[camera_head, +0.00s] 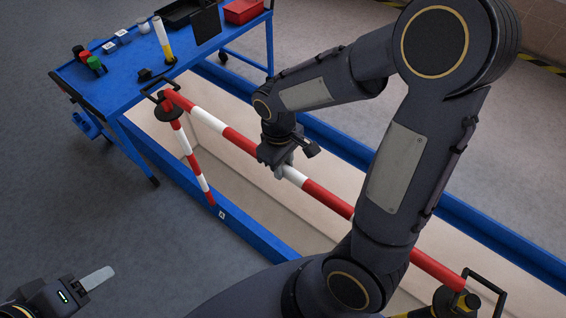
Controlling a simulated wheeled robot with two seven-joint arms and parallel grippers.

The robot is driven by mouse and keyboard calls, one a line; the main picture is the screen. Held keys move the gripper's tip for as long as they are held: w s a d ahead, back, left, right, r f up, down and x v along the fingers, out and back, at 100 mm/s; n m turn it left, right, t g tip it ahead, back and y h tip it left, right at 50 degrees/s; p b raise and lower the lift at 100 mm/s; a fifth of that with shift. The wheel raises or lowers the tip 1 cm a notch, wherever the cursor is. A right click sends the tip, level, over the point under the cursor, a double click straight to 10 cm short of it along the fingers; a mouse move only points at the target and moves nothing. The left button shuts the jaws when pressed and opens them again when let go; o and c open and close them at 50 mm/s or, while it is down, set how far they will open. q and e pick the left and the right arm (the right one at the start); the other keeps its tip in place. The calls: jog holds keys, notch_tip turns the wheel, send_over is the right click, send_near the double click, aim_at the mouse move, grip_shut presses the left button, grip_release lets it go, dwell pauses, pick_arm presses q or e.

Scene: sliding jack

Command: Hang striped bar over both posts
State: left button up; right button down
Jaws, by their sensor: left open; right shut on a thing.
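The red-and-white striped bar (238,139) runs diagonally across the pit, from upper left to lower right. My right gripper (283,167) is shut on the bar near its middle, and my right arm hides part of it. The far post (193,163), also striped, stands at the blue rail; the bar's far end is at its black top. The near post (442,301) is partly cut off at the bottom right, with the bar's near end at it. I cannot tell if either end rests there. My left gripper (98,279) is open, low at left, apart from the bar; only one finger shows clearly.
A blue cart (118,94) at the upper left carries a red bin (242,11), a yellow-and-white cylinder (162,37) and small items. Blue rails (252,232) edge the sunken pit. Grey floor at left is clear.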

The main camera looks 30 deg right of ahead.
jog(key=shift+f+b, duration=1.15)
jog(key=shift+f, duration=0.35)
jog(key=shift+f, duration=0.15)
notch_tip(320, 180, down, 4)
jog(key=b, duration=0.3)
jog(key=shift+f+b, duration=0.2)
jog(key=shift+b, duration=0.2)
dwell(0.5)
dwell(0.4)
jog(key=c, duration=1)
grip_release()
jog(key=shift+c, duration=0.2)
jog(key=r, duration=0.8)
jog(key=shift+w+a+p, duration=0.1)
jog(key=shift+w+p, duration=0.15)
jog(key=shift+p, duration=0.1)
